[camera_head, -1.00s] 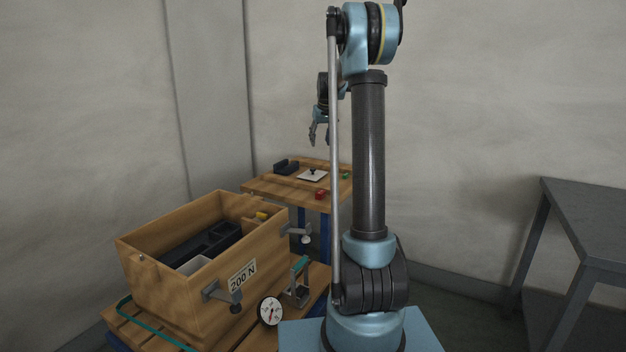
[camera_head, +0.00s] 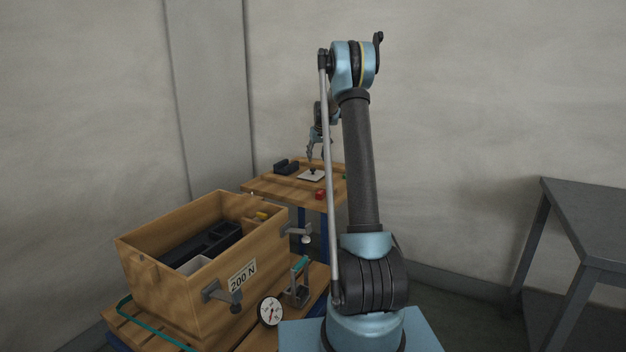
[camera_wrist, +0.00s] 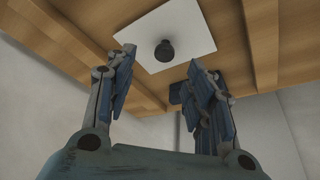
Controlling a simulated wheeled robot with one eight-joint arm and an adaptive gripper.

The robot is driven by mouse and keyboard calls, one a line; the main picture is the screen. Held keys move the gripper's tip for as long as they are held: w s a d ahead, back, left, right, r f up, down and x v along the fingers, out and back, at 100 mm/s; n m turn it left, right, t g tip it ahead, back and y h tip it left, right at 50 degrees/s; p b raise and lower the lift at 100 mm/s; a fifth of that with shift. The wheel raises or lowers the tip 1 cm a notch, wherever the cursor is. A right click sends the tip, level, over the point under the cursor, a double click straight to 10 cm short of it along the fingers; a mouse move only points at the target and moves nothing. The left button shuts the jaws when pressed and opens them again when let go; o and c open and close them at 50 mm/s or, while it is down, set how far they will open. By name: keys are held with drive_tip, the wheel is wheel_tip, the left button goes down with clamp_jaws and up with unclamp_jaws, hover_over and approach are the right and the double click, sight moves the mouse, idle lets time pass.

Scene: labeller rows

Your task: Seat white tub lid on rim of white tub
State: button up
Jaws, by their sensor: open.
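The white tub lid (camera_head: 304,178) is a flat square plate with a dark round knob. It lies on the small wooden table at the back. It also shows in the wrist view (camera_wrist: 192,25), with its knob between and beyond my fingers. My gripper (camera_head: 314,156) is open and empty, pointing down just above the lid; in the wrist view its two fingers (camera_wrist: 163,65) stand apart on either side of the knob, not touching it. A white tub (camera_head: 194,265) sits inside the wooden crate at the near left; only part of its rim and inside shows over the crate wall.
A dark block (camera_head: 286,167) and red block (camera_head: 320,194) flank the lid.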

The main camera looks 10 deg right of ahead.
sight(313, 169)
drive_tip(key=x, duration=0.3)
drive_tip(key=shift+f, duration=0.15)
drive_tip(key=shift+a+x, duration=0.25)
drive_tip(key=shift+x, duration=1.05)
drive_tip(key=shift+a+x, duration=0.25)
drive_tip(key=shift+x, duration=1.1)
drive_tip(key=shift+w, duration=0.1)
clamp_jaws()
